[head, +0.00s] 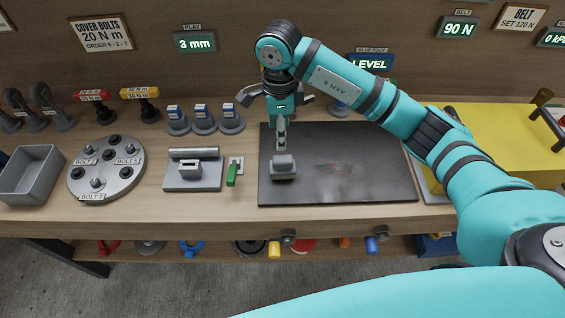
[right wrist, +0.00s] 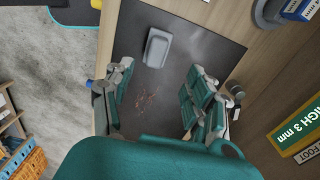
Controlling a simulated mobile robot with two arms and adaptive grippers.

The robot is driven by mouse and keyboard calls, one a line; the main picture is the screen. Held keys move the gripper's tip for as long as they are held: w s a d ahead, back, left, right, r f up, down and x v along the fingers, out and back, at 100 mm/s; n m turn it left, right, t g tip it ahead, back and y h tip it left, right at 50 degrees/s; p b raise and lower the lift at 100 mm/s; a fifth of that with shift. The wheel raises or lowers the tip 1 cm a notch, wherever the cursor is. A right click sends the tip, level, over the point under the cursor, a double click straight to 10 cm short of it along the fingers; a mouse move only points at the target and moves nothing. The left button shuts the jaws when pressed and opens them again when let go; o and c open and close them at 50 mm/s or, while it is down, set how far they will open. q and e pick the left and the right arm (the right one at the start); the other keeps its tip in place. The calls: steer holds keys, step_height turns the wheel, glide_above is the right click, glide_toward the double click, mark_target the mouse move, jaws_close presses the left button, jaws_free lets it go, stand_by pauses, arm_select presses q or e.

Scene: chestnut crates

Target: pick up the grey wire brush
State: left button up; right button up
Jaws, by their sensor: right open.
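A grey block-shaped piece with a brownish lower edge, which I take to be the grey wire brush (head: 284,163), lies near the left front of the dark mat (head: 345,170). In the right wrist view the brush (right wrist: 158,47) lies on the mat beyond my fingers. My right gripper (head: 281,112) is over the mat's left part, with its fingers spread and nothing between them. One finger hangs just behind the brush in the head view; I cannot tell whether it touches. The right gripper's spread fingers also show in the right wrist view (right wrist: 160,105). My left gripper is out of view.
Left of the mat are a green-handled tool (head: 232,174), a grey block with a bar (head: 192,175), a round bolt plate (head: 107,169) and an empty grey bin (head: 32,175). A yellow box (head: 490,140) stands right.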

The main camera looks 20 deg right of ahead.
mark_target(283, 158)
step_height(283, 158, down, 6)
steer(key=shift+p, duration=0.85)
steer(key=shift+s+f+p, duration=0.15)
steer(key=shift+f+p, duration=0.15)
steer(key=f, duration=0.1)
steer(key=f+p, duration=0.2)
steer(key=shift+s+d+f, duration=0.15)
steer(key=shift+d+f, duration=0.1)
steer(key=shift+f, duration=0.6)
jaws_close()
